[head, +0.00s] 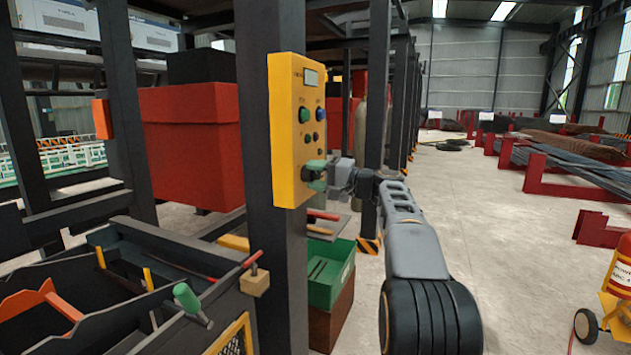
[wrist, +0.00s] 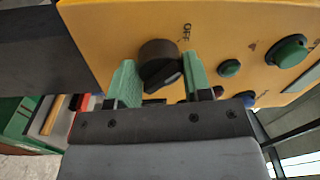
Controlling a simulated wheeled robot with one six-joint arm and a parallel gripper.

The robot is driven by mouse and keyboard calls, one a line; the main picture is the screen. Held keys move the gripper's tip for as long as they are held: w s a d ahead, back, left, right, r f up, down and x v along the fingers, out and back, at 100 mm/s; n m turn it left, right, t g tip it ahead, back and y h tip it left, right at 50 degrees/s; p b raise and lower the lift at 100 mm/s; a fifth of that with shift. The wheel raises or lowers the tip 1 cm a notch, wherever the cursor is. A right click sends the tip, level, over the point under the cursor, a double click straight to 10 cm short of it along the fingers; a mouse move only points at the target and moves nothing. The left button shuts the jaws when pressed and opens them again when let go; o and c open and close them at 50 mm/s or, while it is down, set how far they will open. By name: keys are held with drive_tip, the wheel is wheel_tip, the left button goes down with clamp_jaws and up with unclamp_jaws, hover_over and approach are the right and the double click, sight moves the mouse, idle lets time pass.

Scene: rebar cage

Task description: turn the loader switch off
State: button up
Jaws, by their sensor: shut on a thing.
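The yellow control panel (head: 287,150) is fixed to a dark steel post. My gripper (head: 313,173) is at its lower part, with green fingers against the panel front. In the wrist view the loader switch, a black rotary knob (wrist: 158,55), sits between the two green fingers of my gripper (wrist: 162,80). The fingers are shut on it, one on each side. The knob's raised grip is tilted in this view. A dark label that seems to read OFF is printed on the panel (wrist: 120,20) beside the knob. In the head view the fingers hide most of the knob.
Green buttons (head: 304,115) and a blue button (head: 320,114) are above the switch on the panel. A green bin (head: 328,283) stands below, behind the post. A tool box (head: 130,300) is at lower left. Open concrete floor (head: 520,260) lies to the right.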

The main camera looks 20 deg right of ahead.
drive_tip(key=shift+f, duration=0.1)
idle(0.3)
drive_tip(key=o, duration=0.9)
drive_tip(key=r+v, duration=0.1)
drive_tip(key=v, duration=1.2)
drive_tip(key=shift+s+d+f, duration=0.3)
drive_tip(key=shift+d+f, duration=0.05)
drive_tip(key=shift+f, duration=0.1)
drive_tip(key=shift+a, duration=0.1)
